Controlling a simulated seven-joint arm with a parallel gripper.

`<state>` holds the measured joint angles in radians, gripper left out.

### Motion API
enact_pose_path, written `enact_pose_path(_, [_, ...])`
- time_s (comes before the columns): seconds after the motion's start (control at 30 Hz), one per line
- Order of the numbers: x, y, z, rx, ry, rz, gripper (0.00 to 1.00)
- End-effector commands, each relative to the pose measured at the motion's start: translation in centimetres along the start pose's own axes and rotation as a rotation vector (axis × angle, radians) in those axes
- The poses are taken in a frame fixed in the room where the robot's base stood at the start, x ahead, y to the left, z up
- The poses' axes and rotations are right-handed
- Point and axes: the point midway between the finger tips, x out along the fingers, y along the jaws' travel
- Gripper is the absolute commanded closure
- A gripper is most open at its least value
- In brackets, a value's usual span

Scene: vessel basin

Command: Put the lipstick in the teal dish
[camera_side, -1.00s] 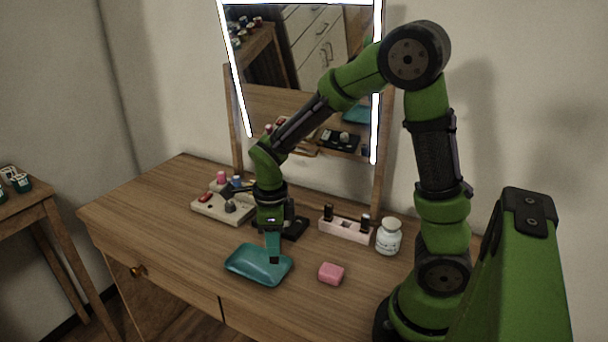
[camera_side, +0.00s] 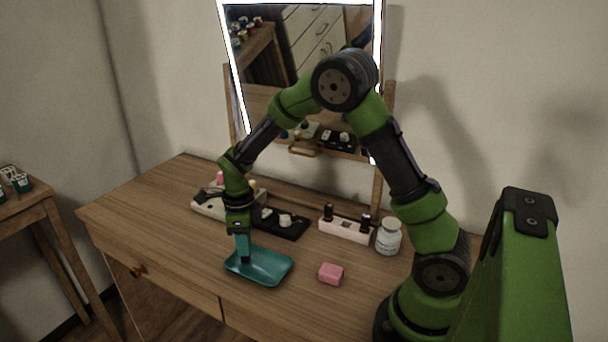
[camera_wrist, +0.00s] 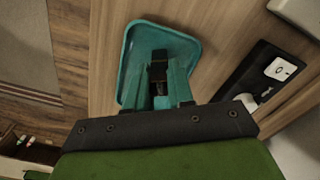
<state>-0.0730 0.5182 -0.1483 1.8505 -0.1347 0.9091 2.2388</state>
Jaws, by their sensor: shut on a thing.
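The teal dish (camera_side: 268,266) lies near the front of the wooden dresser top. It also shows in the wrist view (camera_wrist: 184,46). My gripper (camera_side: 244,260), with teal fingers, points down over the left part of the dish. In the wrist view my gripper (camera_wrist: 159,78) is shut, with a dark piece between and at the fingertips.
A pink block (camera_side: 331,273) lies right of the dish. Behind are a black tray (camera_side: 283,229), a pale pink holder (camera_side: 344,230) with dark upright pieces, a white jar (camera_side: 388,238) and a beige tray (camera_side: 208,206). A lit mirror (camera_side: 300,50) stands at the back.

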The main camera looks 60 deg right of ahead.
Motion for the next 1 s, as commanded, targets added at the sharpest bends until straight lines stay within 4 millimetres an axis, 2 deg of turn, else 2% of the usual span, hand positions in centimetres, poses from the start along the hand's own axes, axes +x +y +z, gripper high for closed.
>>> enact_pose_path(0.13, [0.3,0.0,0.0,-0.001,0.001,0.000,1.00])
enact_pose_path(0.17, [0.3,0.0,0.0,-0.001,0.001,0.000,0.76])
enact_pose_path(0.3, [0.3,0.0,0.0,-0.001,0.001,0.000,0.55])
enact_pose_path(0.33, [0.3,0.0,0.0,-0.001,0.001,0.000,0.52])
enact_pose_path(0.67, [-0.1,0.0,0.0,0.000,-0.001,-0.001,0.52])
enact_pose_path(0.77, [-1.2,0.0,0.1,-0.001,-0.003,-0.002,0.52])
enact_pose_path(1.0, [-6.3,0.0,0.1,-0.002,-0.006,-0.003,0.52])
